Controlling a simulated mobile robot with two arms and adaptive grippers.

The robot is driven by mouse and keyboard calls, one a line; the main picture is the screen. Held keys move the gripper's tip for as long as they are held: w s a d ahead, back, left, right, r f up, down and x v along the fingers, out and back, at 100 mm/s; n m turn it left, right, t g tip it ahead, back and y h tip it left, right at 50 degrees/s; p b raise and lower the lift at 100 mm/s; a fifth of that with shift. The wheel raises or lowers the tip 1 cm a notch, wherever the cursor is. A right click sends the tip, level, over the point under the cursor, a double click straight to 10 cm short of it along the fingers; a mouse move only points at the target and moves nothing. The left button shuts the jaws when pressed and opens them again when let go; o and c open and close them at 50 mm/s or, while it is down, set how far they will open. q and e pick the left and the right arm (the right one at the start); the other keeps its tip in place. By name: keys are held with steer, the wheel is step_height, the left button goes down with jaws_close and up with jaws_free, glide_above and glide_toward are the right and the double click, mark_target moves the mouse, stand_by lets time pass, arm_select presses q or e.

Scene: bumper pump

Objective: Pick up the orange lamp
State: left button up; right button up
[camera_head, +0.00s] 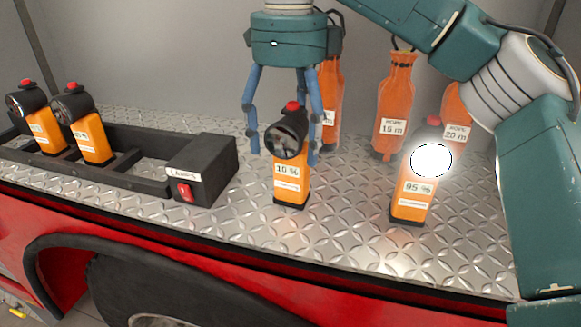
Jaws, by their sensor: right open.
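An orange lamp (291,184) with a black head, a red top button and a "10 %" label stands upright on the metal deck. My right gripper (284,155) points down over it, open, with blue fingers to the left and right of the lamp's head. I cannot tell whether any finger touches it. A second orange lamp (413,199), labelled "95 %", stands lit to the right. Two more orange lamps (40,130) (92,137) stand in a black charging rack at the left. My left gripper is not in view.
The black charging rack (209,162) has a red switch and some empty room beside its lamps. Orange bags (395,97) labelled as rope hang along the back wall. My right arm covers the right side. The deck's front edge drops to a red vehicle body (200,254).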

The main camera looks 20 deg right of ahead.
mark_target(290, 164)
steer(key=shift+w+d+f, duration=0.1)
steer(key=shift+f, duration=1.3)
steer(key=c, duration=1.7)
steer(key=shift+r, duration=0.15)
